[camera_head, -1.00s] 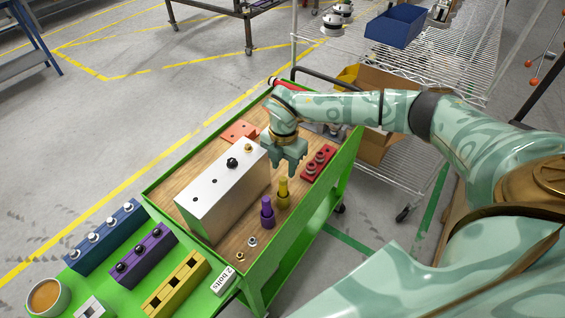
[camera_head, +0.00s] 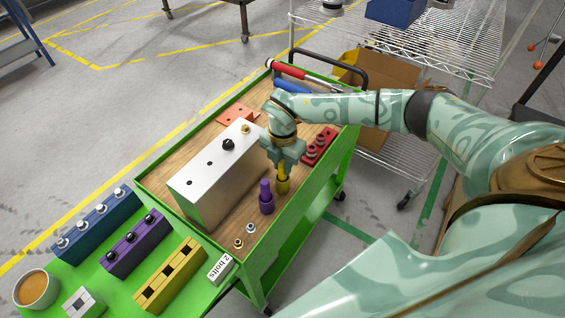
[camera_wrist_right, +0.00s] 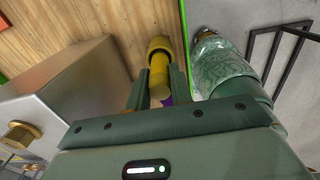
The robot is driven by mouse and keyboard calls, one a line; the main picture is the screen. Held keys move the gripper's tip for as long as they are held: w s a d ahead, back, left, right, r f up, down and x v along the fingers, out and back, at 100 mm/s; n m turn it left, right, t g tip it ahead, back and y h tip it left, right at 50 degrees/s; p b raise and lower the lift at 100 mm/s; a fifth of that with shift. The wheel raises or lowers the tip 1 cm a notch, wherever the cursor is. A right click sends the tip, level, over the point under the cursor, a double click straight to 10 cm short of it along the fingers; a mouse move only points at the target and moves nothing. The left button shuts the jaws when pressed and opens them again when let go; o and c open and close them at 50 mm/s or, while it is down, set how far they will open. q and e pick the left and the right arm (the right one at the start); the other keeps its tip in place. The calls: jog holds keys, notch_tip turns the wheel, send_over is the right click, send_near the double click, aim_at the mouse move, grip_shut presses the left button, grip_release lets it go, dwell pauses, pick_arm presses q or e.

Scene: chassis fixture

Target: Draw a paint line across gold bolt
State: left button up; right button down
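The gold bolt (camera_head: 245,129) stands on top of a silver block (camera_head: 201,173), near its far end. It also shows at the lower left of the right wrist view (camera_wrist_right: 20,133). A yellow paint marker (camera_head: 283,185) stands upright on the cart's wooden top, beside a purple one (camera_head: 266,197). My right gripper (camera_head: 285,168) is low over the yellow marker. In the right wrist view its fingers flank the yellow marker (camera_wrist_right: 159,70) closely; whether they press on it is unclear. My left gripper is out of view.
A black bolt (camera_head: 227,144) stands on the silver block. A red holder (camera_head: 319,146) lies right of the gripper, and an orange plate (camera_head: 237,114) behind the block. Blue, purple and yellow (camera_head: 170,276) fixtures stand at the front left. The green cart rim (camera_head: 318,190) borders the work area.

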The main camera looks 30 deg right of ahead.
jog(key=shift+r+p, duration=3.5)
jog(key=shift+r, duration=0.35)
jog(key=shift+f, duration=0.1)
jog(key=shift+s, duration=0.1)
